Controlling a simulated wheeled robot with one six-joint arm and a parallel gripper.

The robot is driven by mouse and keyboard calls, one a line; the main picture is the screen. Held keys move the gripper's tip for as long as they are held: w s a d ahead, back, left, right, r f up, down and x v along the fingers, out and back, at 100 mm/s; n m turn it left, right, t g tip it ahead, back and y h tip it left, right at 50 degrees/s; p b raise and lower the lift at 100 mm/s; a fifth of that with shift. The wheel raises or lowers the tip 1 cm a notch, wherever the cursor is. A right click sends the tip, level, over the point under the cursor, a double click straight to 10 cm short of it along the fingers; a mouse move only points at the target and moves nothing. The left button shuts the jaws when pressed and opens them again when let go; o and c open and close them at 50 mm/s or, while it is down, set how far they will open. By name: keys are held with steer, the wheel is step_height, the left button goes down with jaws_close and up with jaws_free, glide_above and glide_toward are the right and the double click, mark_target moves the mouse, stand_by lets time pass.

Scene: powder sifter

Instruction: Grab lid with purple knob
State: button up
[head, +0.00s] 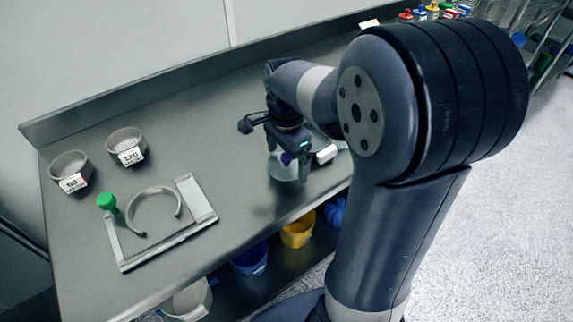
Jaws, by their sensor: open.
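The purple knob (286,158) shows just below my gripper (284,152), over the right part of the steel bench. Beneath it is a clear, see-through round piece (287,172), which looks like the lid or the jar under it; I cannot tell where one ends. My gripper is open and points down close above the knob, with its wrist and fingers hiding part of the lid. Whether the fingers stand around the knob or only above it cannot be told from this view.
On the bench (235,130), two grey sieves labelled 60 (70,165) and 120 (125,140) stand at left. A frame (150,262) holds a grey ring (152,208) beside a green knob (107,202). Yellow (298,232) and blue (250,262) buckets sit below. The bench middle is clear.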

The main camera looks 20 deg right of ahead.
steer(key=shift+c, duration=0.2)
steer(key=c, duration=0.9)
